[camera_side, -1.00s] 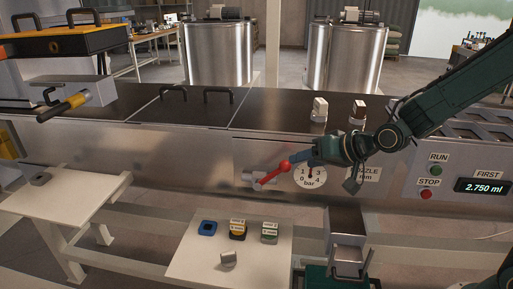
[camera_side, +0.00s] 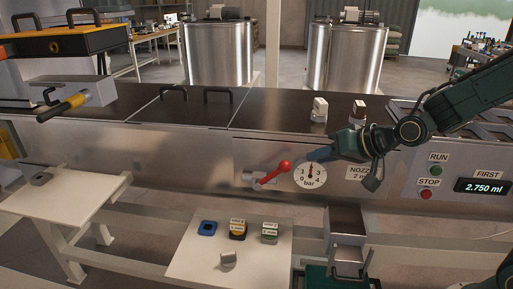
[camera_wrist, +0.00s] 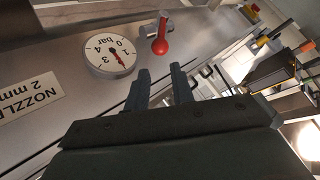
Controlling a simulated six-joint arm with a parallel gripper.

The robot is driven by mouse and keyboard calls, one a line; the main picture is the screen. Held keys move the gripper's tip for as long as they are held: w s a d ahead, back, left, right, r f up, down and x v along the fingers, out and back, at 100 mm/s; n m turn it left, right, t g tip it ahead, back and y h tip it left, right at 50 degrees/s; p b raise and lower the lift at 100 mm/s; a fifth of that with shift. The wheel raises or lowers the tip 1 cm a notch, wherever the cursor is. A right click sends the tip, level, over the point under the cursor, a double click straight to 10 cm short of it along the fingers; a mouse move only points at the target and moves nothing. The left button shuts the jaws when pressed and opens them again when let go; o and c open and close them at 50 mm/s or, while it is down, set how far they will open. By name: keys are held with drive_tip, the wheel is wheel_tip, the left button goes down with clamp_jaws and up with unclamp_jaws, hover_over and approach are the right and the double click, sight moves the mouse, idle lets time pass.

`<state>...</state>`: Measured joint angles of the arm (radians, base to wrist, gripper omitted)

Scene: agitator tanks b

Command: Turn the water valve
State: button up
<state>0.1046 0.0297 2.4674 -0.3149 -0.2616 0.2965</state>
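The water valve is a red lever with a red ball end (camera_side: 285,167), on a grey mount low on the steel panel. It slants up to the right in the side view. The red ball also shows in the wrist view (camera_wrist: 160,47), ahead of and between my fingertips. My gripper (camera_side: 314,154) is to the right of the ball, apart from it. In the wrist view my gripper (camera_wrist: 160,82) has two dark fingers with a clear gap and nothing between them. The white pressure gauge (camera_side: 310,176) is just right of the lever, its needle pointing roughly upward.
A nozzle label (camera_side: 360,172) is partly hidden by my wrist. RUN (camera_side: 435,170) and STOP (camera_side: 426,195) buttons sit on the right panel. A pale table (camera_side: 190,262) with small blocks stands below the lever. Space in front of the panel is open.

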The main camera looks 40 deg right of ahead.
drive_tip(key=shift+w, duration=0.2)
drive_tip(key=c, duration=0.3)
drive_tip(key=shift+w+a+r+n, duration=0.1)
drive_tip(key=shift+w+n, duration=0.2)
drive_tip(key=shift+n, duration=0.1)
clamp_jaws()
drive_tip(key=w+a+r+n+g+h, duration=0.1)
drive_tip(key=w+a+r+n+g, duration=0.1)
drive_tip(key=w+r+n+g, duration=0.1)
drive_tip(key=w+a+r+n+g+h, duration=0.1)
drive_tip(key=w+a+r+n+g, duration=0.2)
drive_tip(key=r+n, duration=0.4)
drive_tip(key=w+n+g, duration=0.1)
drive_tip(key=n, duration=0.2)
drive_tip(key=shift+a+r+g, duration=0.15)
drive_tip(key=shift+r+g, duration=0.15)
drive_tip(key=shift+g, duration=0.1)
